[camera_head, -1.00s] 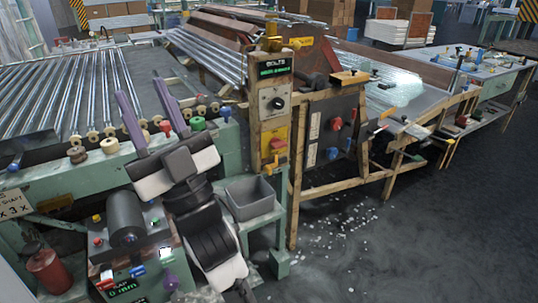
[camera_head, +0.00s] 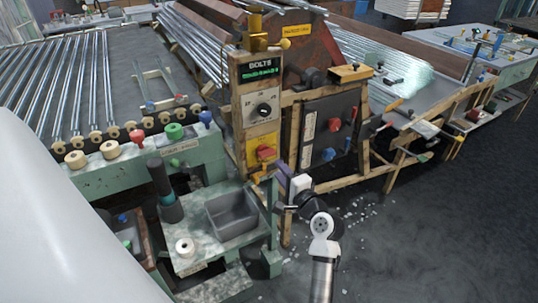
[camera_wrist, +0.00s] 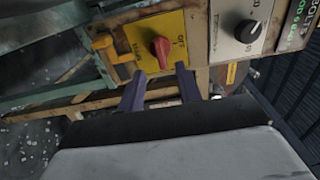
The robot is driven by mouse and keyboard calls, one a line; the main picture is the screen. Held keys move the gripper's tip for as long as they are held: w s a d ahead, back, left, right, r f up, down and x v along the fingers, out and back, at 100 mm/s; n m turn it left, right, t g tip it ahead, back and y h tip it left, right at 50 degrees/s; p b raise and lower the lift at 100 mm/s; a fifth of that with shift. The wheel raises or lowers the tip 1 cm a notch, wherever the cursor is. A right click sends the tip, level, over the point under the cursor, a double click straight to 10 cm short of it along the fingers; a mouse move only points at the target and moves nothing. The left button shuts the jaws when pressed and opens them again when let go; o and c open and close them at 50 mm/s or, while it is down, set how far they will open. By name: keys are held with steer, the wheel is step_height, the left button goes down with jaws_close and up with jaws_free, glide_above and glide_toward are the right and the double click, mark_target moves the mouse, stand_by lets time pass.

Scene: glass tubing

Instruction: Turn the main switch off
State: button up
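A red rotary knob (camera_head: 265,153) sits on a yellow plate (camera_head: 258,142) low on the wooden control post. In the wrist view the red knob (camera_wrist: 161,47) shows ahead of my fingertips on the yellow plate (camera_wrist: 180,25), with lettering beside it, seemingly OFF. I cannot read the knob's exact setting. My gripper (camera_head: 284,186) is just below and right of the plate in the head view. In the wrist view its purple fingers (camera_wrist: 160,82) are spread apart with nothing between them, short of the knob.
A yellow lever (camera_wrist: 119,54) juts out beside the plate. Above the plate sit a selector dial (camera_head: 264,110) and a green display (camera_head: 260,69). A black panel (camera_head: 330,130) with red and blue knobs stands to the right. A grey bin (camera_head: 232,214) is at left.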

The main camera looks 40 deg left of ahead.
mark_target(268, 156)
steer(key=p+x, duration=0.1)
steer(key=x, duration=0.6)
steer(key=shift+w+a, duration=0.2)
steer(key=shift+a, duration=0.1)
steer(key=shift+c, duration=0.4)
jaws_close()
